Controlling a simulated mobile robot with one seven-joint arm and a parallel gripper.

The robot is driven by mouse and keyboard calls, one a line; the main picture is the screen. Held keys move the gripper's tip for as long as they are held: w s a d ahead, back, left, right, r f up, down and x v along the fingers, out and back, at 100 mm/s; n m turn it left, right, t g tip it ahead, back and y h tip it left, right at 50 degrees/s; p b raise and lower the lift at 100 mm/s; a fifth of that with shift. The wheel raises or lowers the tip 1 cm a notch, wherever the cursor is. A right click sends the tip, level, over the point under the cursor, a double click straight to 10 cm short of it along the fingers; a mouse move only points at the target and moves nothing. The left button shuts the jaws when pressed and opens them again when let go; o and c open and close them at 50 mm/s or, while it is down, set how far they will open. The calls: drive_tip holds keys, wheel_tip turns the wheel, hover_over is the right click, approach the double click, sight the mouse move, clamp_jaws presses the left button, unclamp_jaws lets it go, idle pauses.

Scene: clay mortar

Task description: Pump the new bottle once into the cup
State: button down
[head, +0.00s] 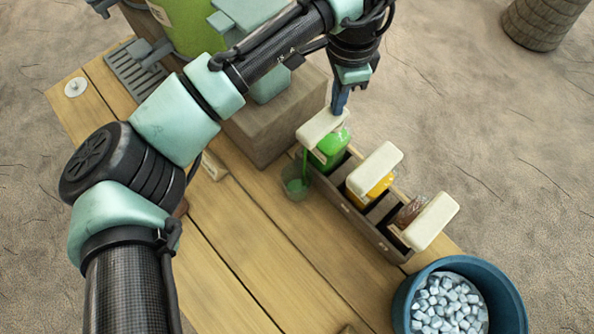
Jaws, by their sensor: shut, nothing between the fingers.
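Three pump bottles with wide cream pump heads stand in a row in a wooden rack (370,228): a green one (333,146), a yellow-orange one (378,187) and a dark brown one (408,212). Nothing visible marks one as new. My gripper (339,110) is shut and empty, pointing down with its tips at the top of the green bottle's pump head (322,125). They appear to touch it. A small see-through cup (293,189) stands beside the rack under that head's left end. A green stream runs down into the cup, which holds some green liquid.
A blue tub of pale cubes (405,300) stands at the lower right. A block (262,135) with a large green container (188,25) is behind my arm. A grate (130,72) and white disc (75,87) lie at the upper left. The front planks are mostly clear.

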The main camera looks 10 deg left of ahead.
drive_tip(key=shift+f, duration=0.3)
drive_tip(key=shift+r+p, duration=1.7)
drive_tip(key=shift+p, duration=0.05)
wheel_tip(320, 180, up, 6)
drive_tip(key=p, duration=0.6)
